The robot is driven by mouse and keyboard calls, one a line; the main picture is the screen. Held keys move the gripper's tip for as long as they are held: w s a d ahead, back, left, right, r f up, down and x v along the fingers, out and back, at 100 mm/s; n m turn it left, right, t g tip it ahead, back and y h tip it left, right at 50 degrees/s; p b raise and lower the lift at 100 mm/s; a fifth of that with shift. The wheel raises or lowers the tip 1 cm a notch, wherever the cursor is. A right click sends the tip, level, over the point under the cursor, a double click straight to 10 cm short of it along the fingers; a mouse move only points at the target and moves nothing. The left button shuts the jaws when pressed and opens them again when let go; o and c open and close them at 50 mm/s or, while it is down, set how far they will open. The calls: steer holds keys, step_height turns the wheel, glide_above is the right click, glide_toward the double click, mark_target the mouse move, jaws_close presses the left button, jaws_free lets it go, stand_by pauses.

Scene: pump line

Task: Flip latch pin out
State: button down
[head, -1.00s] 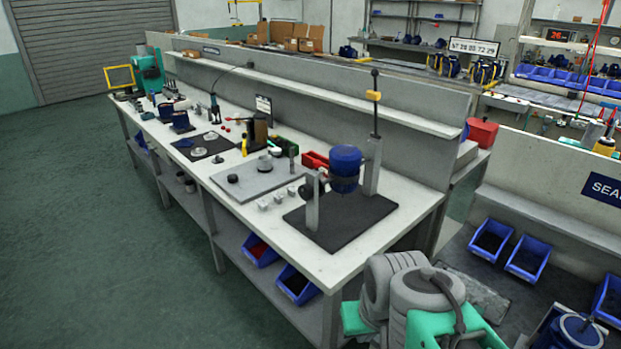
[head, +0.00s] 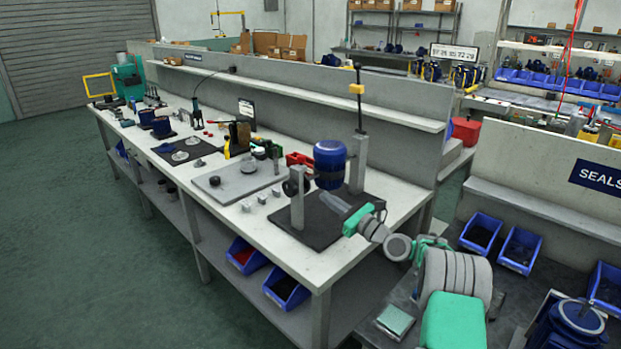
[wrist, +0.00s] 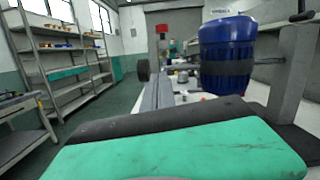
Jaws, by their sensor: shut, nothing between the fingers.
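A blue cylindrical pump body (head: 329,163) hangs between two grey posts of a fixture on a black mat (head: 283,223) at the bench's near end. It also shows in the wrist view (wrist: 227,48), upper right. A black round knob (head: 291,184) sits at the left post (head: 297,208). I cannot make out which part is the latch pin. My gripper (head: 329,198) is shut and empty, just below and in front of the blue body, apparently not touching it.
The white bench (head: 180,190) holds a grey plate (head: 225,186), small metal blocks and a red bin (head: 299,160). A low wall with a shelf (head: 300,95) runs behind. Blue bins (head: 286,289) sit on the lower shelf. The floor at left is clear.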

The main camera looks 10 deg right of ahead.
mark_target(301, 161)
steer(key=shift+s+d+f+m+t, duration=0.15)
steer(key=shift+d+m+t, duration=0.25)
steer(key=shift+d+m, duration=0.4)
steer(key=shift+a, duration=0.1)
steer(key=w+a+r+p, duration=0.2)
steer(key=w+a+r, duration=0.3)
steer(key=w, duration=0.3)
steer(key=shift+a+r, duration=0.35)
steer(key=shift+r, duration=0.35)
